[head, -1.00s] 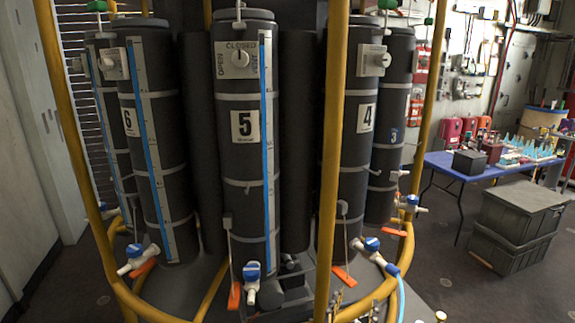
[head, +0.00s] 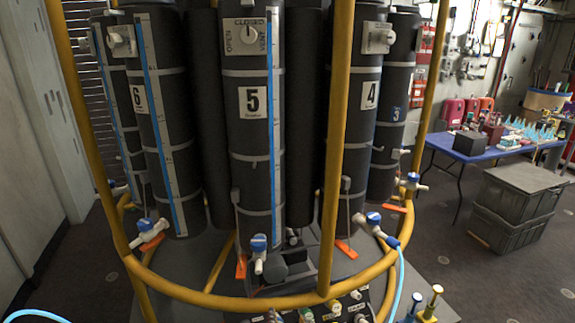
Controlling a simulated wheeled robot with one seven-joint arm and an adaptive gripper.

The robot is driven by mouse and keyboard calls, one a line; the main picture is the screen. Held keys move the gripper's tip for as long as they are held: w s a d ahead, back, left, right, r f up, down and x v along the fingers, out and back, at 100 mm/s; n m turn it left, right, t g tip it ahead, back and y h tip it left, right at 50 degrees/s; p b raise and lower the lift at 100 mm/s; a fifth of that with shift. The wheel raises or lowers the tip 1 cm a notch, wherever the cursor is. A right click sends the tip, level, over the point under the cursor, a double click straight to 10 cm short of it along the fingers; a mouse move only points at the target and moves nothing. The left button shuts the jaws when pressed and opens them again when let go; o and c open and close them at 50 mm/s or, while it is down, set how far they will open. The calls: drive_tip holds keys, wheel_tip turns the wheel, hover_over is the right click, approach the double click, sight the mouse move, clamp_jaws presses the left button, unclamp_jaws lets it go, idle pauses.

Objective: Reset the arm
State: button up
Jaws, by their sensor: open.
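My arm and my gripper are not in the head view, so their pose cannot be seen. The rosette of tall black bottles fills the middle of the view. Bottle 5 (head: 256,140) stands upright in front, with bottle 6 (head: 160,150) to its left and bottle 4 (head: 365,130) to its right.
A yellow tube frame (head: 215,300) rings the bottles, with yellow uprights in front. A blue table (head: 470,152) with small items and grey crates (head: 515,205) stand at the right. A light blue hose (head: 397,282) hangs at the lower right.

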drive_tip(key=s+d+r+n+g+y+p, duration=0.1)
drive_tip(key=s+d+r+n+g, duration=0.1)
drive_tip(key=s+g, duration=0.35)
drive_tip(key=s+d+r+n+g+p, duration=0.1)
drive_tip(key=s+d+g, duration=0.1)
drive_tip(key=s, duration=0.7)
drive_tip(key=s+d+r+m+t+h+p, duration=0.1)
drive_tip(key=s+d+r+m+h+p, duration=0.1)
drive_tip(key=d+r, duration=1)
drive_tip(key=s+d+h, duration=0.1)
drive_tip(key=d, duration=0.2)
drive_tip(key=shift+r, duration=0.2)
drive_tip(key=shift+s, duration=0.1)
drive_tip(key=shift+c, duration=0.2)
